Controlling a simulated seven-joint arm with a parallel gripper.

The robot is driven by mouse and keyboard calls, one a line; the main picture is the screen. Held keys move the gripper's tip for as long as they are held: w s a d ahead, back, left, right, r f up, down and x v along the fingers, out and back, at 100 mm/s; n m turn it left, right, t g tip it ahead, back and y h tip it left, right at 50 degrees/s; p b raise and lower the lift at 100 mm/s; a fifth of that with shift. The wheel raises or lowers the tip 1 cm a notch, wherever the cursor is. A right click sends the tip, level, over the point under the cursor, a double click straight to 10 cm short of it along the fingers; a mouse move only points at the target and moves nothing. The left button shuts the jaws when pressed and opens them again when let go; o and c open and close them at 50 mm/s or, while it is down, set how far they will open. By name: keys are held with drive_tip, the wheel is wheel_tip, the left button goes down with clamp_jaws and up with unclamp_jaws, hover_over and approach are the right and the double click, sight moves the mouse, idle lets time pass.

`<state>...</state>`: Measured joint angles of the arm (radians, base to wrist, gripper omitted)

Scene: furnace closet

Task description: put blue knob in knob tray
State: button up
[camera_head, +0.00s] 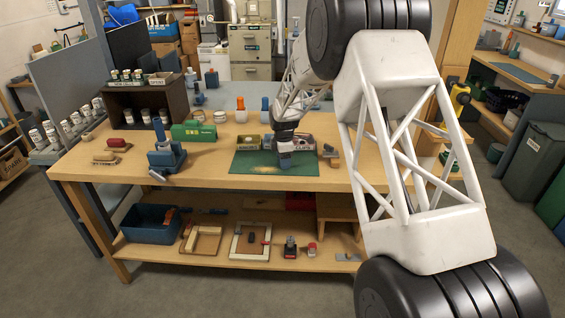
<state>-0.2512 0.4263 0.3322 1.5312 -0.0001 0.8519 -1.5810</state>
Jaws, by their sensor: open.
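My gripper (285,146) reaches down over the green mat (250,168) on the workbench. It is open, with its fingers low over the mat's middle. I cannot clearly pick out a blue knob; any small piece at the fingertips is too small to tell from the blue-grey fingers. A small open box (247,143) with yellowish contents stands at the mat's back left. Another small box (302,142) with a pinkish front stands just right of and behind my gripper, partly hidden by it. I cannot tell which one is the knob tray.
A blue-grey vise (166,157) and a green box (194,131) stand left of the mat. Orange-topped (240,110) and blue-topped (265,110) bottles stand behind it. A small grey-and-wood item (331,155) lies at its right.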

drive_tip(key=c, duration=1.1)
drive_tip(key=shift+o, duration=0.2)
drive_tip(key=shift+r, duration=0.15)
drive_tip(key=shift+r, duration=1.55)
drive_tip(key=shift+s+r, duration=0.15)
drive_tip(key=shift+s, duration=0.15)
drive_tip(key=s+d+r, duration=0.1)
drive_tip(key=s+d, duration=0.3)
drive_tip(key=s, duration=1.1)
drive_tip(key=shift+r, duration=0.15)
drive_tip(key=shift+w, duration=0.1)
